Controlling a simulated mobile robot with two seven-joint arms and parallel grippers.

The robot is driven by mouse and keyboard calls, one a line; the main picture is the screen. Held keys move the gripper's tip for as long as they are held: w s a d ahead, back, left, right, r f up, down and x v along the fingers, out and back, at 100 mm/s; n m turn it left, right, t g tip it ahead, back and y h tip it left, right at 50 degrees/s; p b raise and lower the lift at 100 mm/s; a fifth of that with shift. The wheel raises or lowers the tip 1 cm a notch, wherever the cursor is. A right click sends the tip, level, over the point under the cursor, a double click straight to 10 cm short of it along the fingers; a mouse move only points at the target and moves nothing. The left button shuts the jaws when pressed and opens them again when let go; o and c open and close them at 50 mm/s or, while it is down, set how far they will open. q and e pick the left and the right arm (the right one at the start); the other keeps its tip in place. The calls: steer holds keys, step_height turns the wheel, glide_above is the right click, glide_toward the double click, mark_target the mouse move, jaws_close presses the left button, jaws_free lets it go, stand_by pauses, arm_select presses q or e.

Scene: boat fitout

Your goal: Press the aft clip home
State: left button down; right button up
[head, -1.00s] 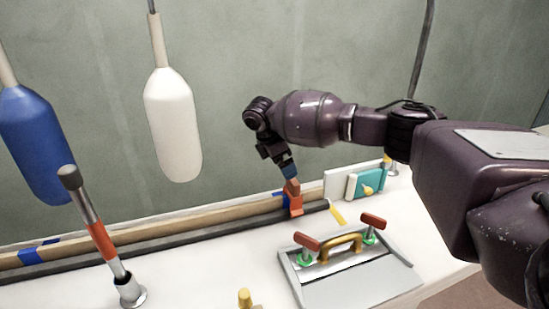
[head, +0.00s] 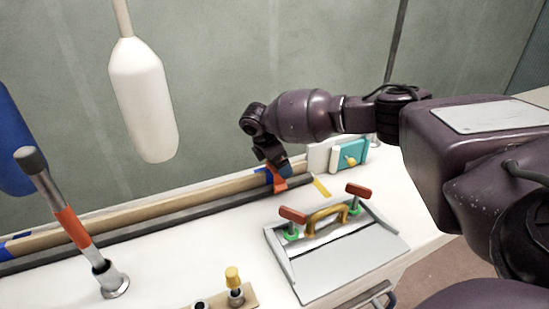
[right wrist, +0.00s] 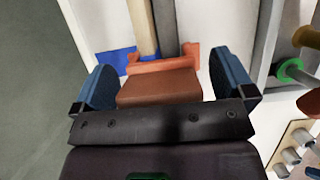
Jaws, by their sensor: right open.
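The orange clip (head: 280,185) sits at the right end of the wooden strip (head: 150,208) and dark grey rail (head: 140,227), over a blue mark. My right gripper (head: 277,168) is right above it, pointing down. In the right wrist view the open blue fingers (right wrist: 163,84) stand either side of a brown-orange block (right wrist: 158,88), with the orange clip (right wrist: 160,66) just beyond, across the strip and rail ends. Whether the block belongs to the clip, and whether the clip is fully seated, I cannot tell. My left gripper is not in view.
A grey hatch panel (head: 345,265) with red-handled latches and a yellow handle lies at the front right. A lever with an orange band (head: 68,227) stands at left. A white fender (head: 142,105) hangs behind. Teal and white blocks (head: 350,155) stand beyond the clip.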

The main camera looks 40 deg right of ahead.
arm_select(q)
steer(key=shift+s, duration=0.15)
arm_select(e)
steer(key=shift+c, duration=0.5)
steer(key=c, duration=0.7)
steer(key=shift+o, duration=1.3)
steer(key=c, duration=0.6)
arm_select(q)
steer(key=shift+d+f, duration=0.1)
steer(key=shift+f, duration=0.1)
arm_select(e)
steer(key=shift+f, duration=0.25)
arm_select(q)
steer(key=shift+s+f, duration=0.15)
arm_select(e)
steer(key=shift+s+f, duration=0.1)
steer(key=shift+f, duration=0.6)
steer(key=o, duration=1.1)
steer(key=shift+o, duration=0.2)
